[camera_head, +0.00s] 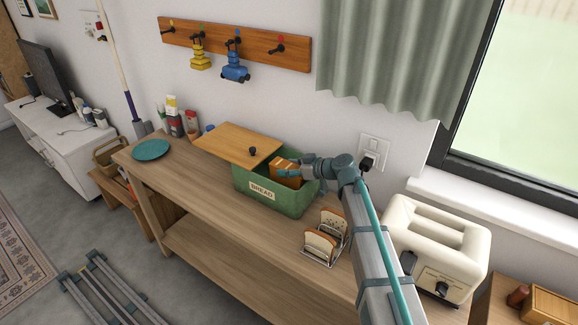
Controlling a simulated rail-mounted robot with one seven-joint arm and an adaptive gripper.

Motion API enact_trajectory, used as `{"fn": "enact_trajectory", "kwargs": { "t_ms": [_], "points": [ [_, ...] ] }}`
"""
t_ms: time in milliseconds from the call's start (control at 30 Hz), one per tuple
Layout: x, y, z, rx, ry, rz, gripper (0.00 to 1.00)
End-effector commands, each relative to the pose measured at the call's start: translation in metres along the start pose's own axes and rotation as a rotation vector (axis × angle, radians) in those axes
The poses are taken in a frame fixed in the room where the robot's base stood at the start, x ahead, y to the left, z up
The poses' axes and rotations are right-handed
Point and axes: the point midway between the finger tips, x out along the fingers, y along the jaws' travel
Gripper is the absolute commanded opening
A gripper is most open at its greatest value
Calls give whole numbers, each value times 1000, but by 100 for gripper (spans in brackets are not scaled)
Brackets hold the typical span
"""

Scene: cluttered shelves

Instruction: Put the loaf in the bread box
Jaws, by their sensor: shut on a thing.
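The green bread box (268,204) with a BREAD label stands on the wooden table. Its wooden lid (232,143) is slid to the left, so the right part of the box is open. The loaf (285,171) is orange-brown and sits at the opening, partly below the rim. My gripper (290,172) is shut on the loaf from the right side. The loaf's underside is hidden by the box wall, so I cannot tell if it touches the bottom.
A rack with bread slices (322,245) stands right of the box at the front edge. A cream toaster (437,240) is farther right. A teal plate (151,150) and several packages (174,117) are at the left. The table's front left is clear.

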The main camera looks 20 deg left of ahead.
Motion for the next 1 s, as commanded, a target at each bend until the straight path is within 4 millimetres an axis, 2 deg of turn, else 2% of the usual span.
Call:
{"fn": "enact_trajectory", "kwargs": {
  "t_ms": [1000],
  "points": [
    [5,0,11,-1,1,0,14]
  ]
}}
